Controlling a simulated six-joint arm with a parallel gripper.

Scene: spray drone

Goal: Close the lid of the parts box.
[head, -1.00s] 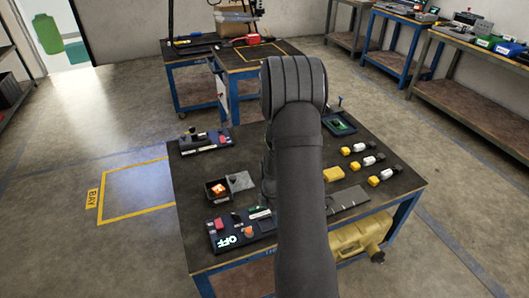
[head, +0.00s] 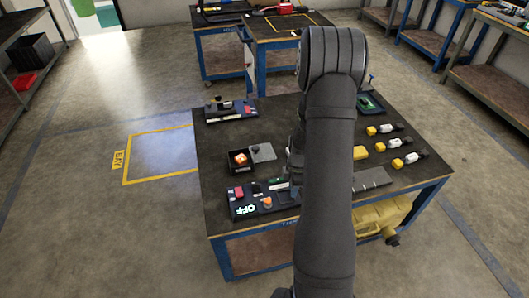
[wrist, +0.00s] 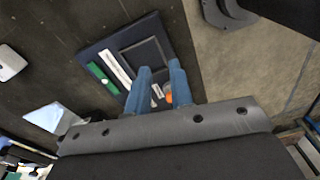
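The parts box (head: 231,168) is a small dark open-topped box on the left part of the table, with an orange-lit piece inside. Its grey lid (head: 263,152) is open, out to the right of the box. In the head view my arm hides my gripper, which is right of the lid. In the wrist view the two blue fingers of my gripper (wrist: 160,67) are apart with a gap between them and nothing held. They are over a dark panel (wrist: 118,40) with green and white strips and an orange knob partly hidden. I cannot make out the box in the wrist view.
Several yellow-and-white parts (head: 397,143) lie on the right of the table (head: 222,137). Bare tabletop surrounds the box's left side.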

